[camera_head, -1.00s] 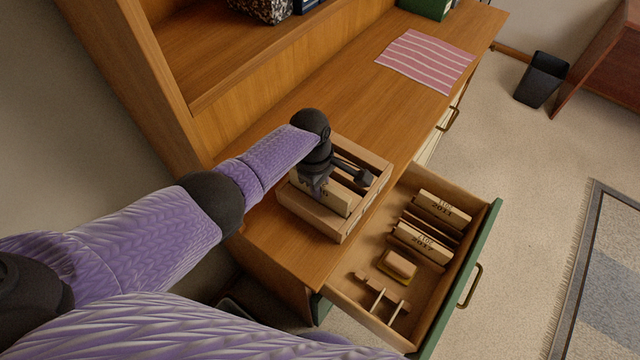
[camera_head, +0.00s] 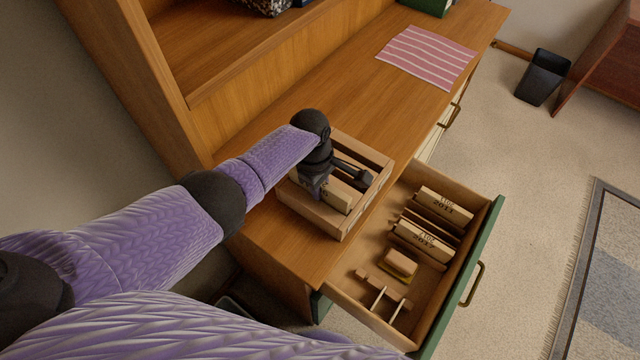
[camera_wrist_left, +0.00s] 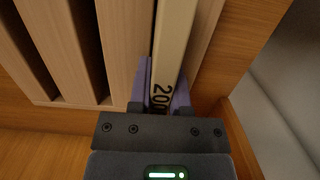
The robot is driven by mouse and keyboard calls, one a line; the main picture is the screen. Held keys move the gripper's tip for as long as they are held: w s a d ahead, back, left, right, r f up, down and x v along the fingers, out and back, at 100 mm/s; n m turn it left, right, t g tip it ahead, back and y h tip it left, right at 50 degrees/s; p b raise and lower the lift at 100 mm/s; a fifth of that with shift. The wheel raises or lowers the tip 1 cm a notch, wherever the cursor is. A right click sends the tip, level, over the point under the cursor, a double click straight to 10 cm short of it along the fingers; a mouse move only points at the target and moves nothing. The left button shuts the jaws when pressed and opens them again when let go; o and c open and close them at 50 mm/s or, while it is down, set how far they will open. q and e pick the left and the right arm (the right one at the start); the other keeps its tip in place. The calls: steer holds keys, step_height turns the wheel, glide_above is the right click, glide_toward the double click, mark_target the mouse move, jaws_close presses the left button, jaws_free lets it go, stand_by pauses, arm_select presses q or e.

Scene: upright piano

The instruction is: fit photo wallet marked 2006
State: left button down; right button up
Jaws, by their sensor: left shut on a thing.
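The photo wallet (camera_head: 340,196) is a cream slab standing on edge in a slot of the wooden rack box (camera_head: 312,214) on the desk top. In the left wrist view the wallet (camera_wrist_left: 176,38) shows dark digits starting "200"; the last digit is hidden by my gripper. My left gripper (camera_head: 318,188) is shut on the wallet from above, with a purple finger on each side. The slot walls of the rack (camera_wrist_left: 123,45) lie close beside the wallet in that view. How deep the wallet sits is hidden. My right gripper is not in view.
A green-fronted drawer (camera_head: 484,245) stands open beside the rack. It holds wallets marked 2011 (camera_head: 443,207) and 2017 (camera_head: 424,240), a yellowish block (camera_head: 398,264) and a small wooden piece with pegs (camera_head: 382,292). A pink striped cloth (camera_head: 427,57) lies farther back; the desk between is clear.

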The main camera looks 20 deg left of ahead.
arm_select(q)
steer(key=shift+c, duration=2.4)
jaws_free()
steer(key=r+p, duration=0.2)
steer(key=r, duration=0.1)
steer(key=r+p, duration=0.1)
steer(key=r, duration=0.2)
steer(key=a+r+p, duration=0.1)
steer(key=r+p, duration=0.1)
steer(key=r, duration=0.2)
steer(key=shift+w+a+p, duration=0.1)
steer(key=shift+w+p, duration=0.15)
steer(key=shift+p, duration=0.05)
steer(key=shift+s+f, duration=0.1)
